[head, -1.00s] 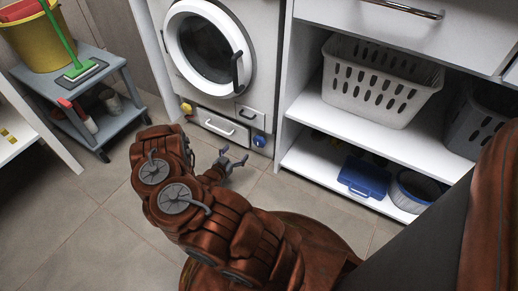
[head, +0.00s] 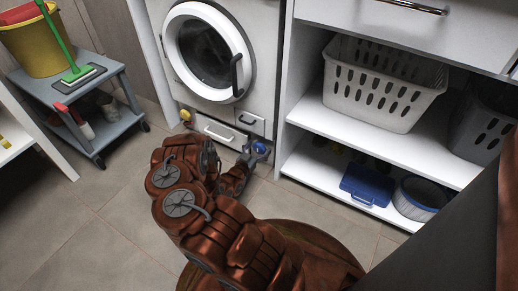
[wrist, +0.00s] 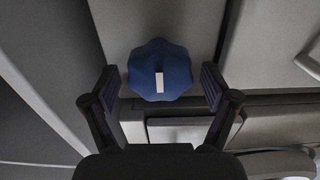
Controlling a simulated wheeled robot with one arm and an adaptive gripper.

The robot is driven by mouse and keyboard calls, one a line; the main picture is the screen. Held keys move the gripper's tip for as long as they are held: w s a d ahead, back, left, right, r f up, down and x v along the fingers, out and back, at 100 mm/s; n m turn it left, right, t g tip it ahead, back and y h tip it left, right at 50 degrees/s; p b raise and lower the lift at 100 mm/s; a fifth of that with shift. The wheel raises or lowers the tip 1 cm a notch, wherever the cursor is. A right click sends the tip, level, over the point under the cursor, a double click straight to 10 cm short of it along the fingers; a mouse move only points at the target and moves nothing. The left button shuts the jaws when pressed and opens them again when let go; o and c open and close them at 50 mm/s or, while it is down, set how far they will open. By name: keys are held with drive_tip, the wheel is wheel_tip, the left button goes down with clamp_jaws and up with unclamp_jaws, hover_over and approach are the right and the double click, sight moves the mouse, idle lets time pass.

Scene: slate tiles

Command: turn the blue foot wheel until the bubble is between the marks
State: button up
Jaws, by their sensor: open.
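The blue foot wheel (head: 260,147) sits low at the right front corner of the white washing machine (head: 268,95). In the wrist view the wheel (wrist: 172,74) is a lobed blue knob with a white stripe, the stripe near upright. My gripper (wrist: 161,88) is open, with one finger on each side of the wheel; a gap shows on both sides, and I cannot tell whether the fingertips reach as deep as the wheel. In the head view my gripper (head: 255,156) is right at the wheel and partly covers it. I cannot make out the bubble or its marks.
A yellow wheel (head: 186,115) is at the machine's left front corner. White shelves (head: 375,133) with a white basket (head: 378,92) and a blue box (head: 366,186) stand close on the right. A grey trolley (head: 95,118) stands left. The floor between is clear.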

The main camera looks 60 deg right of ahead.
drive_tip(key=shift+d, duration=0.15)
drive_tip(key=c, duration=1.1)
drive_tip(key=shift+c, duration=0.2)
